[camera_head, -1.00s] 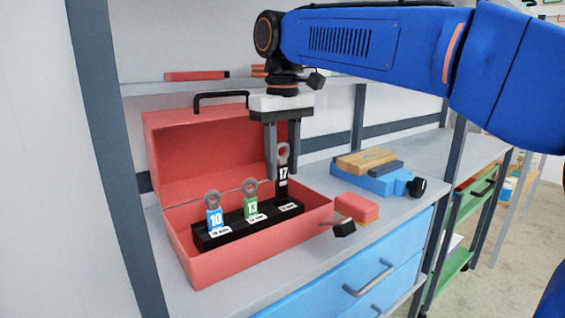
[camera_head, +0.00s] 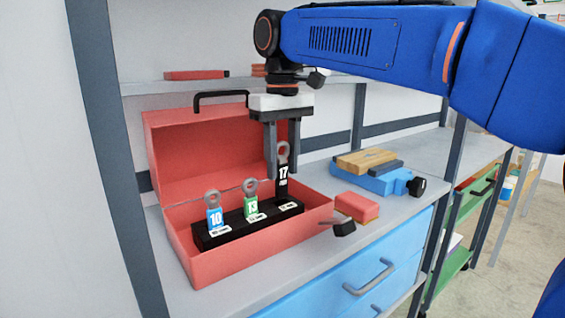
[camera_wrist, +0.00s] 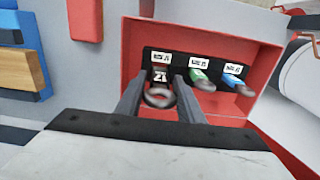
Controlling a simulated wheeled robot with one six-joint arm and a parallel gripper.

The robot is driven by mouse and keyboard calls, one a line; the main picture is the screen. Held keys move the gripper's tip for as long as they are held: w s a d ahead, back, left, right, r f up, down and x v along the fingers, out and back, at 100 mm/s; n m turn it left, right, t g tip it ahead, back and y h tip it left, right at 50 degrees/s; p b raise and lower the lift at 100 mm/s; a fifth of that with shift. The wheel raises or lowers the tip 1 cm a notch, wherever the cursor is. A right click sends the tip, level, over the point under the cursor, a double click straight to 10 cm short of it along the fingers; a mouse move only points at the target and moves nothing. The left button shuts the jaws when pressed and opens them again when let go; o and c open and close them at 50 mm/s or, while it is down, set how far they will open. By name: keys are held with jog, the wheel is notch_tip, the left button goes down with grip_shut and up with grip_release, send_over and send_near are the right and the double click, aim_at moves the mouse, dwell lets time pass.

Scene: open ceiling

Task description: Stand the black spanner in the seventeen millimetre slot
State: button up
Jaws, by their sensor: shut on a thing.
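The black spanner (camera_head: 283,183), marked 17, stands upright at the right end of the black rack (camera_head: 237,236) inside the red toolbox (camera_head: 225,265). It is at the slot behind the rightmost label; whether its foot is fully seated is hidden. My gripper (camera_head: 283,174) points down and is shut on the spanner near its ring end. In the wrist view the black spanner (camera_wrist: 160,92) is between the two fingers. The blue spanner (camera_head: 214,217), marked 10, and the green spanner (camera_head: 250,205), marked 13, stand in the other slots.
The toolbox's open lid (camera_head: 205,150) rises behind the rack. A red block (camera_head: 357,207) and a black-headed tool (camera_head: 343,228) lie right of the box. A blue vise (camera_head: 375,180) with a wooden block (camera_head: 366,161) stands further right. A shelf (camera_head: 150,88) runs behind.

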aim_at(282, 198)
jog(key=shift+f, duration=2.8)
jog(key=o, duration=1.2)
notch_tip(282, 198, up, 17)
jog(key=shift+r, duration=0.2)
